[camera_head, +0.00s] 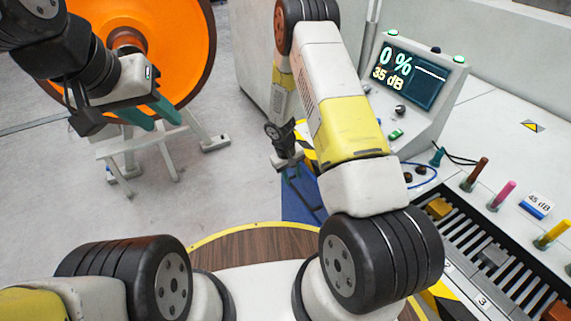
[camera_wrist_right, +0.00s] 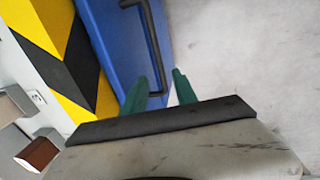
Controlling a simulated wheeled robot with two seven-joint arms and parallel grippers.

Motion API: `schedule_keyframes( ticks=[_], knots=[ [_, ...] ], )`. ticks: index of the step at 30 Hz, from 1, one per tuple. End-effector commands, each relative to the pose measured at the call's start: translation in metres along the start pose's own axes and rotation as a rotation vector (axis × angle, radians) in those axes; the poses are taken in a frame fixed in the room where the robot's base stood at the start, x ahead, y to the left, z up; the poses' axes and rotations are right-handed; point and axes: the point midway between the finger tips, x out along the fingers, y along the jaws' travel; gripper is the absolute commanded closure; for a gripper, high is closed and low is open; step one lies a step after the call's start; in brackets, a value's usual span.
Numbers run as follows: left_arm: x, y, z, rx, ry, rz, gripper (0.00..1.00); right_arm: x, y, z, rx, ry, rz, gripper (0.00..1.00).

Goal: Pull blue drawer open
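The blue drawer (camera_wrist_right: 108,38) fills the upper middle of the right wrist view, with a dark U-shaped handle (camera_wrist_right: 154,48) on its face. The drawer also shows in the head view (camera_head: 294,208), partly behind my right arm. My right gripper (camera_wrist_right: 160,82) is open, with its two green fingers apart. The lower end of the handle appears between the fingertips; I cannot tell whether they touch it. In the head view my right gripper (camera_head: 292,170) points down at the drawer. My left gripper (camera_head: 153,112) is open and empty, in front of the orange wheel.
The orange wheel (camera_head: 180,48) and its white stand (camera_head: 160,145) are at the left. A console screen (camera_head: 408,75) reads 0 % and 35 dB. A slotted bench with coloured pegs (camera_head: 500,195) lies at the right. Yellow-black striping (camera_wrist_right: 62,60) borders the drawer. Grey floor is clear beside it.

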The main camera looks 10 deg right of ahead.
Motion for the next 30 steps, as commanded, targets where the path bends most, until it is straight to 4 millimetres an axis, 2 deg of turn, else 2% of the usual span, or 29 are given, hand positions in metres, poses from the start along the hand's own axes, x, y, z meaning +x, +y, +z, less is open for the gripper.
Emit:
schedule_keyframes(
  ticks=[3,9,14,21,22,27,30],
  knots=[
    [0.0,0.0,0.0,0.0,0.0,0.0,0.64,0.022,0.0,0.001,0.001,-0.003,-0.001,0.66],
    [0.0,0.0,0.0,0.0,0.0,0.0,0.64,0.05,0.0,0.001,0.001,-0.002,-0.001,0.66],
    [0.0,0.0,0.0,0.0,0.0,0.0,0.64,0.059,0.0,0.001,0.002,-0.001,-0.001,0.66],
    [0.0,0.0,0.0,0.0,0.0,0.0,0.64,0.06,0.0,0.0,0.001,0.0,-0.001,0.66],
    [0.0,0.0,0.0,0.0,0.0,0.0,0.64,0.06,0.0,0.0,0.001,0.0,-0.001,0.68],
    [0.0,0.0,0.0,0.0,0.0,0.0,0.64,0.06,0.0,0.001,0.001,0.0,-0.001,1.0],
    [0.0,0.0,0.0,0.0,0.0,0.0,0.64,0.06,0.0,0.001,0.001,0.0,-0.001,1.0]
  ],
)
